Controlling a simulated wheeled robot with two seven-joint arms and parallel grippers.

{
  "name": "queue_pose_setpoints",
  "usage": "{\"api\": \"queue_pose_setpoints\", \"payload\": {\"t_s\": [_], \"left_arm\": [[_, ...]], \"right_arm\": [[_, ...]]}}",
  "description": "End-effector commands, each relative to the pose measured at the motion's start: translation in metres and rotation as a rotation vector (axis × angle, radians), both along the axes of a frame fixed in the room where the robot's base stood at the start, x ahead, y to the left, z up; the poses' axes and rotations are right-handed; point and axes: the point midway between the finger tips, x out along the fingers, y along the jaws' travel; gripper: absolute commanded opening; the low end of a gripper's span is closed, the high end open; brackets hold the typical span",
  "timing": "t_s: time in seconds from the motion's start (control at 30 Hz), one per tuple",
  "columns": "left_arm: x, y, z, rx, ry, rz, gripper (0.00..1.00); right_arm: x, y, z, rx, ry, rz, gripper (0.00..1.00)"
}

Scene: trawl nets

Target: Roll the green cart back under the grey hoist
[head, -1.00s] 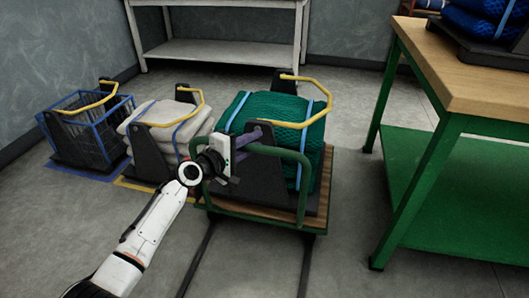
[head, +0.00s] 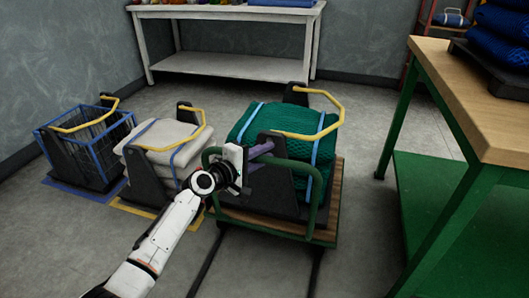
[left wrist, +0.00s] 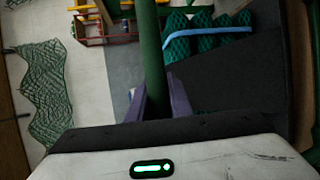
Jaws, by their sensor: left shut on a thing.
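The green cart (head: 334,215) has a wooden deck and a green tube handle (head: 315,205). It carries a dark cradle with a folded green net (head: 290,120), blue straps and a yellow bar. My left gripper (head: 260,155) is shut on the cart's handle, at the near side of the load. In the left wrist view the green handle (left wrist: 152,60) runs between the purple fingers (left wrist: 155,100). My right gripper is out of view. I cannot see a grey hoist in these frames.
A cradle with a pale folded net (head: 160,140) and a blue wire basket (head: 80,145) stand to the cart's left. A green-legged workbench (head: 470,85) stands to the right. A white shelf table (head: 225,67) is behind. Dark rails (head: 212,262) run on the floor toward me.

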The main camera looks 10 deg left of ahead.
Motion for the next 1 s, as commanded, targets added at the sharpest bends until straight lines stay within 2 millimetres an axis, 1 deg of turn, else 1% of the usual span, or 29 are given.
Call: {"api": "queue_pose_setpoints", "payload": {"t_s": [0.03, 0.17, 0.2, 0.3, 0.57, 0.67, 0.77, 0.9, 1.0], "left_arm": [[0.003, 0.001, 0.005, 0.0, -0.01, 0.007, 0.0], [0.004, 0.002, 0.006, 0.0, -0.013, 0.008, 0.0], [0.004, 0.002, 0.006, 0.0, -0.013, 0.008, 0.23], [0.003, 0.003, 0.005, 0.0, -0.011, 0.009, 0.37], [0.002, 0.002, 0.004, 0.0, -0.007, 0.007, 0.37], [-0.003, 0.005, 0.004, 0.001, -0.005, 0.007, 0.37], [-0.015, 0.011, 0.008, 0.001, -0.005, 0.008, 0.37], [-0.04, 0.022, 0.015, 0.003, -0.006, 0.007, 0.37], [-0.058, 0.03, 0.018, 0.002, -0.007, 0.007, 0.37]], "right_arm": [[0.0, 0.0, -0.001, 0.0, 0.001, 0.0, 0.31], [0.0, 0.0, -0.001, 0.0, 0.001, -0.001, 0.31], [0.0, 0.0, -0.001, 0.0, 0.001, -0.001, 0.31], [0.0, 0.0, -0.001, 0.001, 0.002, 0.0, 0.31], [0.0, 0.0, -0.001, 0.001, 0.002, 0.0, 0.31], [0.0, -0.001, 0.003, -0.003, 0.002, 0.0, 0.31], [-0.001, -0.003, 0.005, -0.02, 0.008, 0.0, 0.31], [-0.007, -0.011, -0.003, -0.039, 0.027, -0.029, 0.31], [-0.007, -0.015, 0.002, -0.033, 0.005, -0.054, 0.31]]}}
